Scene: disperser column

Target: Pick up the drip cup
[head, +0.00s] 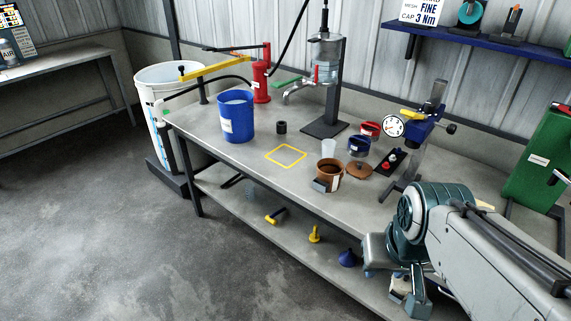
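Several cups stand on the workbench (240,155), and I cannot tell for sure which is the drip cup. A small translucent whitish cup (328,147) stands upright near the middle of the bench, just behind a brown pot (328,174). A small black cup (281,127) stands farther left, near the blue bucket (237,117). My gripper (396,287) is low at the front right, by the bench's front edge, well apart from these cups. It points down and is partly hidden by my wrist. Its finger opening is unclear.
A column stand (335,85) holds a clear vessel at the back. A yellow square outline (286,155) marks bare benchtop. Blue and red tins, a brown lid (359,170) and a dial stand (425,130) crowd the right side. A lower shelf holds yellow and blue items.

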